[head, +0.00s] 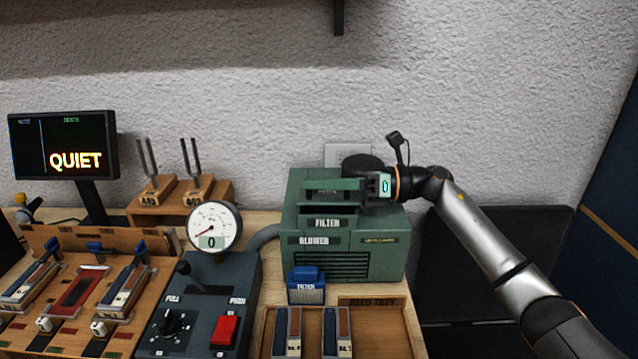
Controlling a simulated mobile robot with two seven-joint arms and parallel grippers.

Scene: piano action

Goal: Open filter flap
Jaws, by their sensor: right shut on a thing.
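The green blower box (375,262) stands against the wall, with "FILTER" and "BLOWER" labels and a grille on its front. On its top, the filter flap (322,186) is a green panel standing raised above a dark opening (320,208). My right gripper (368,189) is at the flap's right side, shut on it; the fingertips are small and partly hidden by the wrist. A blue filter block (306,291) stands in front of the box, apart from it. My left gripper is not in view.
A grey control console (205,285) with a gauge (214,227) reading 0 stands left of the box. A wooden reed tray (385,315) lies in front. A screen (62,145) reads "QUIET". Tuning forks (190,165) stand behind.

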